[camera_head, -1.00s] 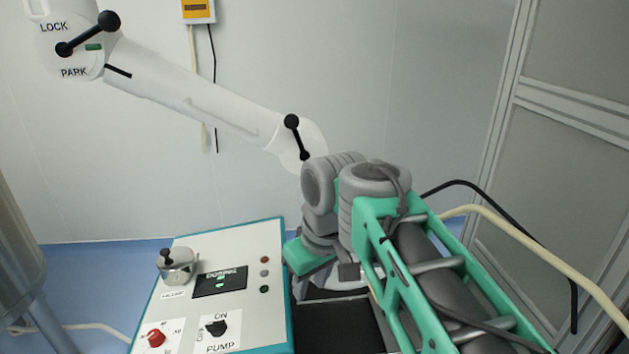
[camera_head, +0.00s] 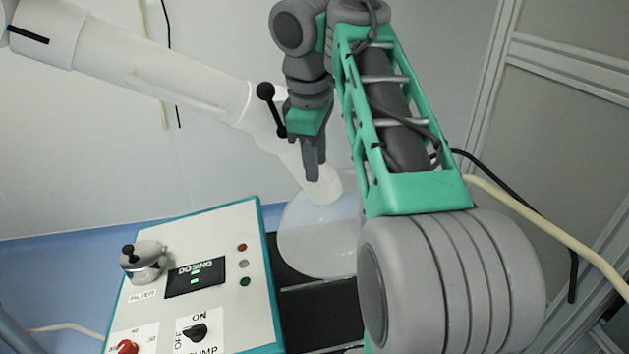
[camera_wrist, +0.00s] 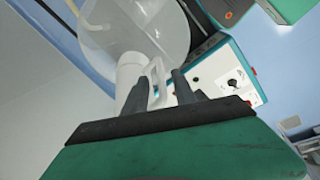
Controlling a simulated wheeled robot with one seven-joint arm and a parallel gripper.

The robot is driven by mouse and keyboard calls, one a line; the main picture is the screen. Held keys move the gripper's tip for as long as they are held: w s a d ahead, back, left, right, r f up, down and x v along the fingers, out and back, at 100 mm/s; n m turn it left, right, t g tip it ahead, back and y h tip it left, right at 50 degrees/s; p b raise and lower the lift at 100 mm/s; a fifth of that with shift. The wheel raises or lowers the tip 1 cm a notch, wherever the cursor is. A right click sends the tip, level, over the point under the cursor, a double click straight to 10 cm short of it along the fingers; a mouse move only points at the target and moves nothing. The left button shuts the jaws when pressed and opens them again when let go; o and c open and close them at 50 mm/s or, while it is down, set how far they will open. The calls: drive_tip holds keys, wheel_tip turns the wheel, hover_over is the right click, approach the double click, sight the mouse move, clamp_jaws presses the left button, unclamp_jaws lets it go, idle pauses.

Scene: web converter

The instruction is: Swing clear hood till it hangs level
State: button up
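The clear hood (camera_head: 318,245) is a translucent round dome on the lower end of a white jointed arm (camera_head: 165,90). In the head view it hangs above the dark surface right of the control panel, its right side hidden by my arm. My gripper (camera_head: 314,168) points down beside the white neck above the hood. In the wrist view the hood (camera_wrist: 145,28) is at the top, with a white neck and a loop handle (camera_wrist: 157,78) below it. My two dark fingers (camera_wrist: 160,92) stand apart, with the handle showing between them; contact cannot be told.
A black ball-ended lever (camera_head: 270,108) sits on the white arm close to my gripper. A beige hose (camera_head: 530,220) runs along the right by the grey frame.

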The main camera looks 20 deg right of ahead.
drive_tip(key=b+x, duration=0.1)
drive_tip(key=x, duration=0.1)
drive_tip(key=shift+f, duration=0.4)
drive_tip(key=shift+r, duration=0.1)
drive_tip(key=shift+c, duration=0.5)
clamp_jaws()
idle(0.5)
